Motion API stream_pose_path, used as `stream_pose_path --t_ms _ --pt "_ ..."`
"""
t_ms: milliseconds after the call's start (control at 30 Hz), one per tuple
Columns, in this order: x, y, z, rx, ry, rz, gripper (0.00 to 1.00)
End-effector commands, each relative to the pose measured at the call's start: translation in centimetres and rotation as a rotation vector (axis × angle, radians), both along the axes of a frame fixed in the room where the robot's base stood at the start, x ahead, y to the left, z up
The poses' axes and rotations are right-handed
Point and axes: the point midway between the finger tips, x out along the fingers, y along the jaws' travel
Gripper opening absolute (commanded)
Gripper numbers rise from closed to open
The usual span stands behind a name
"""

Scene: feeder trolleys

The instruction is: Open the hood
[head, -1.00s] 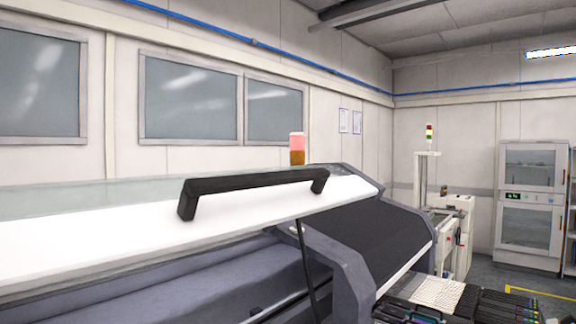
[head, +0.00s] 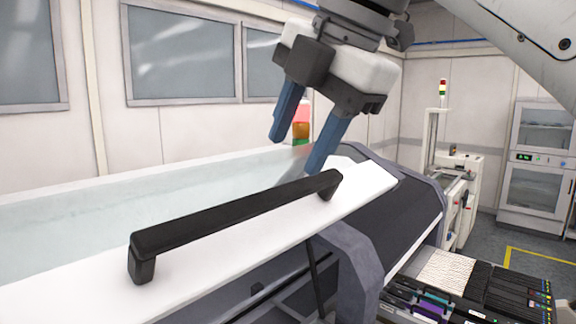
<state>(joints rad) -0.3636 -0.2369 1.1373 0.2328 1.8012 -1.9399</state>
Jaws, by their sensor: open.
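The hood (head: 90,290) is a white-edged panel with a clear top, raised and tilted over the dark machine body. A black bar handle (head: 235,215) runs along its front edge. My gripper (head: 297,155) hangs above the handle's right half, its two blue fingers apart and pointing down. Nothing is between the fingers. The near finger's tip appears just above the handle in the picture; I cannot tell whether it touches, but the handle is not between the fingers.
A thin dark strut (head: 316,275) stands under the hood. A red-orange signal lamp (head: 301,124) is behind my gripper. Reels and feeders (head: 460,285) sit at lower right. A white cabinet (head: 535,170) stands at the back right, with open floor before it.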

Motion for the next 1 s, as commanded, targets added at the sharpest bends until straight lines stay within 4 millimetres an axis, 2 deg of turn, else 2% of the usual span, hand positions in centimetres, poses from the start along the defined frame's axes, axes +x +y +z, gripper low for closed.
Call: stream_pose_path --t_ms 133,400,600,933,1000 --pt "0.0 0.4 -0.4 -0.007 -0.010 0.033 0.45" --pt "1.3 1.8 -4.1 -0.008 -0.009 0.030 0.45" --pt "2.0 2.6 -6.0 -0.008 -0.011 0.027 0.45" --pt "2.2 2.7 -6.4 -0.006 -0.012 0.025 0.45" --pt "2.2 2.7 -6.4 -0.006 -0.012 0.025 0.41"
